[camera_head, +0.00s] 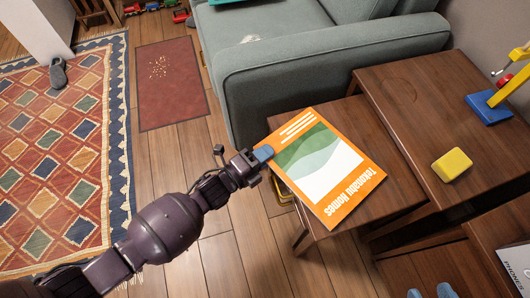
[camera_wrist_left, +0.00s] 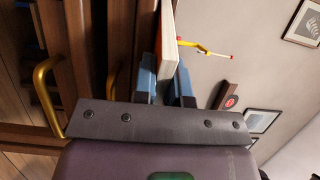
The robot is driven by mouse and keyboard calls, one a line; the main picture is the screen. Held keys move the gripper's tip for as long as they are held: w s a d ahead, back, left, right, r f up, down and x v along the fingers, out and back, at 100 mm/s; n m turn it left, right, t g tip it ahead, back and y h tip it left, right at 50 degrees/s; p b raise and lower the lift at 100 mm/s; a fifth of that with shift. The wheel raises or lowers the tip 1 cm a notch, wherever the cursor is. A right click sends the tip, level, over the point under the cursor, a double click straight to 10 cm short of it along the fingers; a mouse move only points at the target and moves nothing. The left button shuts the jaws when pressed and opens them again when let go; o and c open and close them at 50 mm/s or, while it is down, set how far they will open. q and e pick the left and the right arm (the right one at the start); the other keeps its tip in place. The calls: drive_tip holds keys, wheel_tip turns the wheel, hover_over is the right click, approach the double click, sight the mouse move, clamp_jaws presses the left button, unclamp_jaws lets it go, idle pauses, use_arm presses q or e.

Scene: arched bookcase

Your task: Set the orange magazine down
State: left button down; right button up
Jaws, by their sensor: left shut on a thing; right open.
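The orange magazine (camera_head: 335,168) has a white and green cover with white lettering. In the head view it lies roughly flat over the lower wooden side table (camera_head: 385,168); I cannot tell whether it touches the tabletop. My left gripper (camera_head: 263,154) is shut on its left edge, with blue fingertips on the cover. In the left wrist view the magazine (camera_wrist_left: 168,38) shows edge-on as a thin slab between the fingers of the left gripper (camera_wrist_left: 166,72).
A taller wooden table (camera_head: 425,105) stands to the right with a yellow block (camera_head: 452,165) and a yellow-and-blue toy (camera_head: 492,108). A grey-green sofa (camera_head: 300,70) is behind. A book (camera_head: 518,262) lies at the lower right. A patterned rug (camera_head: 60,150) covers the left floor.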

use_arm(q)
drive_tip(key=shift+f, duration=0.1)
drive_tip(key=c, duration=1.2)
unclamp_jaws()
drive_tip(key=shift+o, duration=0.2)
drive_tip(key=shift+a, duration=0.1)
drive_tip(key=p+v, duration=0.3)
drive_tip(key=v, duration=0.9)
use_arm(e)
drive_tip(key=shift+a+f+n+g, duration=0.1)
drive_tip(key=shift+a+n+g, duration=0.2)
drive_tip(key=shift+g, duration=0.4)
